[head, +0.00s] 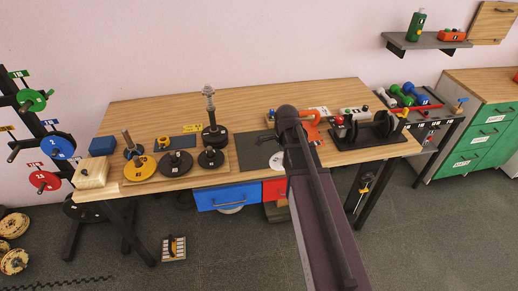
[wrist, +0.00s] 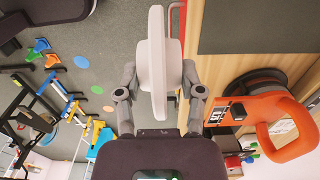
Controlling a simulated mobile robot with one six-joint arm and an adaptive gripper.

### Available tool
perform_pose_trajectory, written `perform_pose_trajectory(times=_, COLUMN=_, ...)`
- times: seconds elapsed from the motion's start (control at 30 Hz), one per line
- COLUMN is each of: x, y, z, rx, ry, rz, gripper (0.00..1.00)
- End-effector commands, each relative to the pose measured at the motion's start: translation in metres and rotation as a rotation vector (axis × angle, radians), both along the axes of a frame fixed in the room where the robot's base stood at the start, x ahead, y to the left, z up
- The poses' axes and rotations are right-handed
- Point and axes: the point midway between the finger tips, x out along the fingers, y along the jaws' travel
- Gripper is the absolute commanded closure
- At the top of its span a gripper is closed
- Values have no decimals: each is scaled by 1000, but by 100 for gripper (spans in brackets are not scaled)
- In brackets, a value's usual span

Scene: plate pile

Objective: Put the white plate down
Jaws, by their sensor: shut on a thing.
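The white plate (wrist: 156,65) is between the two fingers of my gripper (wrist: 160,82) in the wrist view. In the head view a white disc (head: 277,161), likely this plate, shows beside my arm near the table's front. My arm hides the rest of it and my fingers there. I cannot tell its height above the table.
The wooden table (head: 250,100) has a dark mat (head: 253,145) near my arm. An orange tool (wrist: 265,115) lies close on the right.

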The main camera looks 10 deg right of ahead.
Motion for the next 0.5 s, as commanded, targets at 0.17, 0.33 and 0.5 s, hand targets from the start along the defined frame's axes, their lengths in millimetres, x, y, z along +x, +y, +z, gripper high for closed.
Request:
perform_pose_trajectory(times=0.17, x=14, y=34, z=3, rx=0, ry=0, rz=6, gripper=100)
perform_pose_trajectory(times=0.33, x=21, y=58, z=5, rx=0, ry=0, rz=5, gripper=100)
perform_pose_trajectory(times=0.5, x=23, y=68, z=5, rx=0, ry=0, rz=4, gripper=100)
